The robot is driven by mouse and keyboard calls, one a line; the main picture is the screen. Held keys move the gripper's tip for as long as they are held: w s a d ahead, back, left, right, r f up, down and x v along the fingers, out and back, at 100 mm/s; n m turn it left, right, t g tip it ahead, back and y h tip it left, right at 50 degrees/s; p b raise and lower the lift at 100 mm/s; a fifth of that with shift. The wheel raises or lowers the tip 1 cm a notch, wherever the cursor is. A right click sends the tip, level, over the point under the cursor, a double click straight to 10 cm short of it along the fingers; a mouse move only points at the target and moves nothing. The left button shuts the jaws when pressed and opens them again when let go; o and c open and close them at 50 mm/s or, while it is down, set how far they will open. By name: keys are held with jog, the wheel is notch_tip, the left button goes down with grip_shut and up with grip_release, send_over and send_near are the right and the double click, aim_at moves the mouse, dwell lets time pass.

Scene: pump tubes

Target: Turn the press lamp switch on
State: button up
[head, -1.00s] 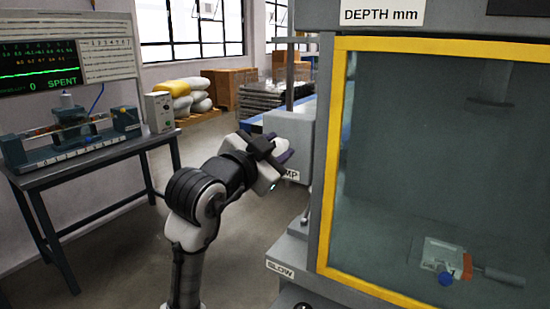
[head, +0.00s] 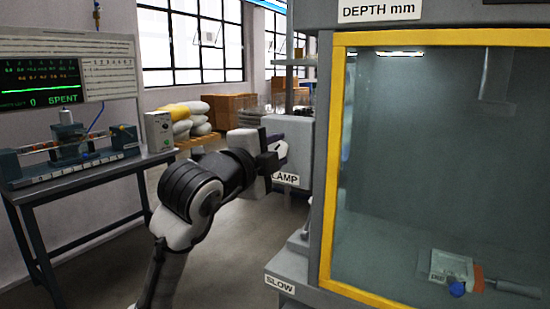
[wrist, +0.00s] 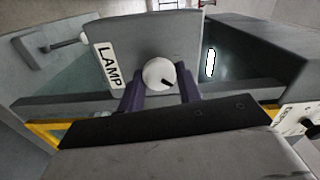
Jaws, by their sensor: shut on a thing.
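Inside the press cabinet a bright strip lamp (head: 399,53) is lit at the top.
The yellow-framed press window (head: 333,150) stands right of my arm. Behind the glass lies a small plate with a blue knob (head: 457,289). A SLOW label (head: 280,284) is low on the press. A bench (head: 90,175) with apparatus stands left; floor between is clear.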

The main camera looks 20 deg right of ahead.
jog(key=shift+m, duration=0.6)
jog(key=shift+b, duration=0.3)
jog(key=o, duration=0.9)
jog(key=shift+o, duration=0.2)
jog(key=shift+a, duration=0.1)
jog(key=b+v, duration=0.2)
jog(key=v, duration=1.1)
jog(key=shift+s+a, duration=0.2)
jog(key=shift+s, duration=0.1)
